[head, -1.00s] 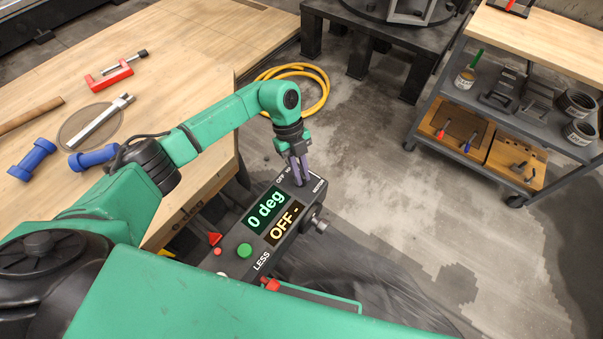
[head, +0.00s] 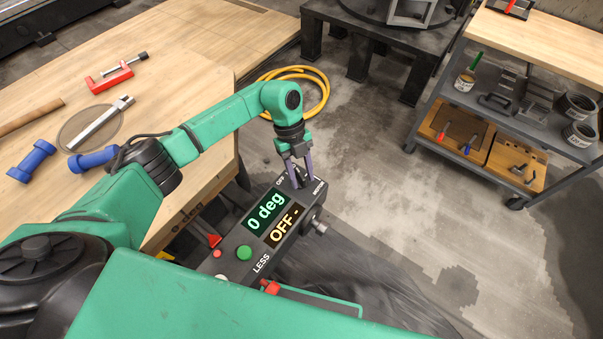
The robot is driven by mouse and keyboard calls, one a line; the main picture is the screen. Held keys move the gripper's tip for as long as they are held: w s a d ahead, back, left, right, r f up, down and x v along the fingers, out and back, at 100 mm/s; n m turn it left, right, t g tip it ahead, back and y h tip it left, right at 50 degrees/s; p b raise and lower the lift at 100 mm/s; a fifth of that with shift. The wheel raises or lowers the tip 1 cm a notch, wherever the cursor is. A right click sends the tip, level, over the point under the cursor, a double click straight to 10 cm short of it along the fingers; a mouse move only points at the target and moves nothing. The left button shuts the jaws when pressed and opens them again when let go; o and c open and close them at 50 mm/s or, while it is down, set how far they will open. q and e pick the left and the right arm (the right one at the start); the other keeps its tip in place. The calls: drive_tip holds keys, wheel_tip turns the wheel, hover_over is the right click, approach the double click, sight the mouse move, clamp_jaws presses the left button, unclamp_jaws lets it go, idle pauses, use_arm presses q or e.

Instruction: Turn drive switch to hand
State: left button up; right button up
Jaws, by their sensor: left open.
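A dark control box (head: 218,258) stands beside the wooden bench. Its green display (head: 265,212) reads "0 deg" and its amber display (head: 283,225) reads "OFF -". At the box's far end are small labels, one reading OFF (head: 280,181), around the spot where the drive switch seems to be. My left gripper (head: 301,178) is over that end, fingers pointing down and parted. The switch itself is mostly hidden by the fingers, and I cannot tell whether they touch it. My right gripper is not in view.
The box also carries a green button (head: 244,251), a red button (head: 217,254) and a side knob (head: 320,227). A yellow hose (head: 322,92) lies on the floor beyond. The bench (head: 190,60) holds a red clamp (head: 110,77). A cart (head: 412,138) stands right.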

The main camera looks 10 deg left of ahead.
use_arm(q)
drive_tip(key=b+v, duration=0.1)
drive_tip(key=v, duration=1.3)
drive_tip(key=shift+r, duration=0.25)
drive_tip(key=shift+w+a, duration=0.1)
